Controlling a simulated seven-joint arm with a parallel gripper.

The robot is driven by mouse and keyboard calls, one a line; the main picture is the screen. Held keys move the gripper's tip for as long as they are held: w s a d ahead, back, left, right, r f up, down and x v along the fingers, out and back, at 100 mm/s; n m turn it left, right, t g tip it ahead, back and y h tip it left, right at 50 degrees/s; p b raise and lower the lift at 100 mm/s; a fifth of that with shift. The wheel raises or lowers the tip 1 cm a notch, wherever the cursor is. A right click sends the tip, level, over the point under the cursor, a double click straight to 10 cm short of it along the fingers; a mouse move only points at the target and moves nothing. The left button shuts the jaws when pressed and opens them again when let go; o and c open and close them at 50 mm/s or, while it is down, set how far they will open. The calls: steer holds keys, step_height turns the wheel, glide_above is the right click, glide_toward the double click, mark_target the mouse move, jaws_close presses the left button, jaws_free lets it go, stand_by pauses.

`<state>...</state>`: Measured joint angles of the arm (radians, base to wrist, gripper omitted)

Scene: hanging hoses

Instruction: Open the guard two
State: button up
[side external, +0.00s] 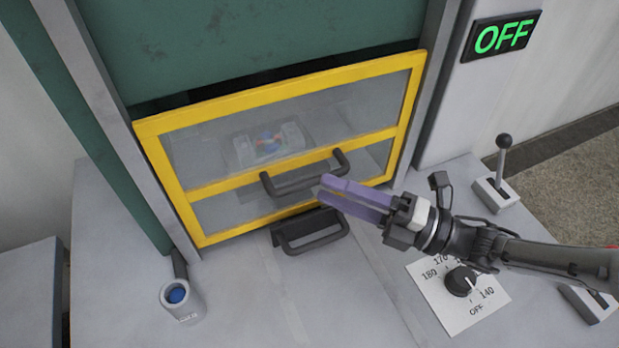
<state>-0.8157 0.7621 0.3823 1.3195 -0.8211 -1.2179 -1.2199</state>
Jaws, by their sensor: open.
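The guard (290,176) is a yellow-framed clear panel in the front of a green machine. It looks closed, with its lower edge near the table. A dark handle (304,178) sits on its lower crossbar. A second dark handle (308,238) sits just below the lower edge. No label shows which guard is number two. My gripper (324,188) has purple fingers that point left. The fingers are open and empty, just right of the upper handle and above the lower one. I cannot tell whether they touch the handle.
A dial (461,281) on a white plate lies below my arm. A lever (500,165) stands at the right under a green OFF sign (502,37). A blue button (176,294) in a grey holder stands at the lower left. A blurred part (268,145) shows behind the panel.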

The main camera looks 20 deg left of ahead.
mark_target(309, 179)
steer(key=shift+a+r, duration=0.15)
steer(key=shift+a, duration=1)
steer(key=shift+a+r, duration=0.15)
steer(key=shift+a, duration=0.95)
jaws_close()
